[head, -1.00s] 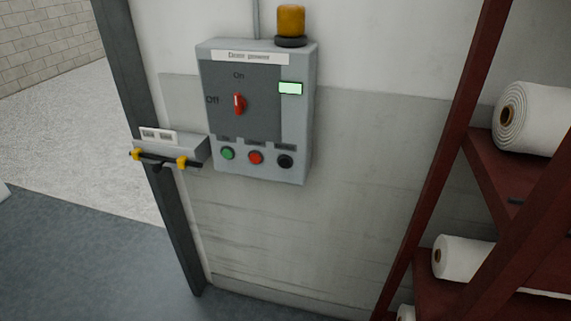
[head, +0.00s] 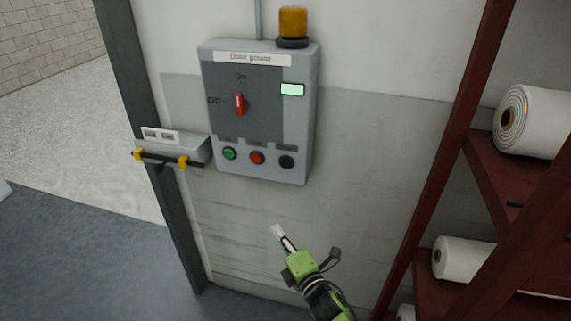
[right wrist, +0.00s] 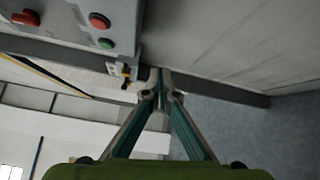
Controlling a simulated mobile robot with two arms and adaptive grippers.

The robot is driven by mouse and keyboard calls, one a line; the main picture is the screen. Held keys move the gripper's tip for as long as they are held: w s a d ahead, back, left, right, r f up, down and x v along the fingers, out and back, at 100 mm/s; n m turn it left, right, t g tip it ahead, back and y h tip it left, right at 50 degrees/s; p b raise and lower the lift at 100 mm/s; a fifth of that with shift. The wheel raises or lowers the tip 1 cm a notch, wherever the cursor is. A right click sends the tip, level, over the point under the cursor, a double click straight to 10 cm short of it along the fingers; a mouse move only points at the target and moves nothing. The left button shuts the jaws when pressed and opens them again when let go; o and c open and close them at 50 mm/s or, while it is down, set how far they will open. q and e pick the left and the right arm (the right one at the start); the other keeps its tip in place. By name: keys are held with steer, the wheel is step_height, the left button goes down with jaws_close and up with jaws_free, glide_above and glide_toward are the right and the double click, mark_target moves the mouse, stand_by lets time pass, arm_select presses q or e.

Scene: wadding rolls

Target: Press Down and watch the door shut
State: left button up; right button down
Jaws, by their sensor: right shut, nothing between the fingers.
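The grey door power box (head: 260,172) hangs on the wall. Its red rotary switch (head: 239,104) points up at "On". Below it are a green button (head: 230,153), a red button (head: 257,157) and a black button (head: 286,162); their small labels are too blurred to read. My right gripper (head: 278,232) is shut and empty, below the box and touching no button. The right wrist view shows its fingers together (right wrist: 160,88), with the red button (right wrist: 100,20) and green button (right wrist: 105,43) at upper left. The doorway (head: 70,130) at left stands open; no door panel shows. My left gripper is out of view.
A grey bracket with a black and yellow bar (head: 165,160) juts out left of the box by the dark door frame (head: 150,130). An amber lamp (head: 292,22) sits on top. A dark red rack (head: 440,170) with white rolls (head: 540,120) stands at right.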

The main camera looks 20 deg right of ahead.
mark_target(286, 163)
step_height(286, 163, up, 14)
steer(key=w+n+t+y, duration=0.1)
steer(key=n+t, duration=0.1)
steer(key=n, duration=0.2)
steer(key=shift+w+a+f+n+t, duration=0.2)
steer(key=shift+a+n+t, duration=0.1)
steer(key=shift+t, duration=0.1)
steer(key=shift+d, duration=0.1)
steer(key=shift+w+d+b, duration=0.25)
steer(key=shift+w+d, duration=0.55)
steer(key=shift+w, duration=0.4)
steer(key=shift+w+d+b, duration=0.3)
steer(key=shift+w+d, duration=0.55)
steer(key=shift+w, duration=0.35)
steer(key=shift+w+d+b, duration=0.25)
steer(key=shift+w+d, duration=0.55)
steer(key=shift+w, duration=0.4)
steer(key=shift+w, duration=0.1)
steer(key=shift+w+d, duration=0.2)
steer(key=shift+w, duration=0.05)
